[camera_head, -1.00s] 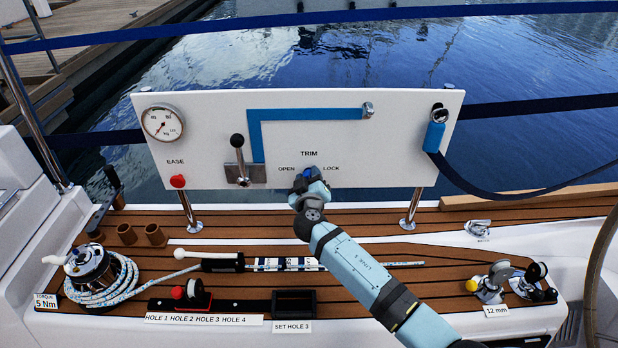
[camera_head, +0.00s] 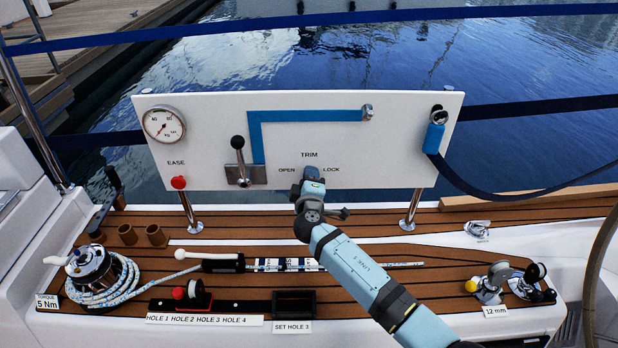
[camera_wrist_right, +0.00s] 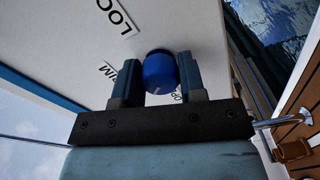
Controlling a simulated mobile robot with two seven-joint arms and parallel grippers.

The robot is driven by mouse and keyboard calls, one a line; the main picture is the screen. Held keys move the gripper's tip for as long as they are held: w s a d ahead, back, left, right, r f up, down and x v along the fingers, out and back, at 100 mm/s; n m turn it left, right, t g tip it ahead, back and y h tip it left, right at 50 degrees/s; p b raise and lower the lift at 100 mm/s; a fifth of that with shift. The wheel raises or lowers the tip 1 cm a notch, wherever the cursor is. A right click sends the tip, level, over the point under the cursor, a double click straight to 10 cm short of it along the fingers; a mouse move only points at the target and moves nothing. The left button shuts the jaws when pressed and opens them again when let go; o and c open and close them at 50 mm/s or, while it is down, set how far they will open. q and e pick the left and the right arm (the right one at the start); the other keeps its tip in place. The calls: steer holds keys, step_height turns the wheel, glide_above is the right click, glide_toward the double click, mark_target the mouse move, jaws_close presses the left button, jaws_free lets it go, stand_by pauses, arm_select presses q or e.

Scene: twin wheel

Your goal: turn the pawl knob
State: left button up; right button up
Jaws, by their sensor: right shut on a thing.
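The blue pawl knob (camera_wrist_right: 160,73) sits on the white panel (camera_head: 220,110) below the TRIM label, between the OPEN and LOCK labels. In the right wrist view it is between the two dark fingers of my right gripper (camera_wrist_right: 157,77), which is shut on it. In the head view my right gripper (camera_head: 312,182) covers the knob, so its pointing direction is hidden there. My left gripper is not in view.
The panel also carries a gauge (camera_head: 163,123), a red EASE button (camera_head: 178,182), a lever (camera_head: 239,160) and a blue-handled shackle (camera_head: 435,132). A winch with rope (camera_head: 92,272) stands at left on the deck. Water lies behind the panel.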

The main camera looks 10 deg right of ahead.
steer(key=n+p, duration=0.1)
steer(key=n, duration=0.1)
steer(key=shift+r+n, duration=0.15)
steer(key=shift+n, duration=0.25)
steer(key=n+p, duration=0.1)
steer(key=n, duration=0.1)
steer(key=shift+n, duration=0.3)
steer(key=shift+n+p, duration=0.4)
steer(key=shift+n, duration=0.4)
steer(key=shift+n+p, duration=0.45)
steer(key=shift+n, duration=0.55)
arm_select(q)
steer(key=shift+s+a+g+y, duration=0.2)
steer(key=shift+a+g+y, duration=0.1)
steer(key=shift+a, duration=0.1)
arm_select(e)
steer(key=shift+w+n, duration=0.1)
steer(key=shift+n, duration=0.4)
steer(key=o, duration=0.9)
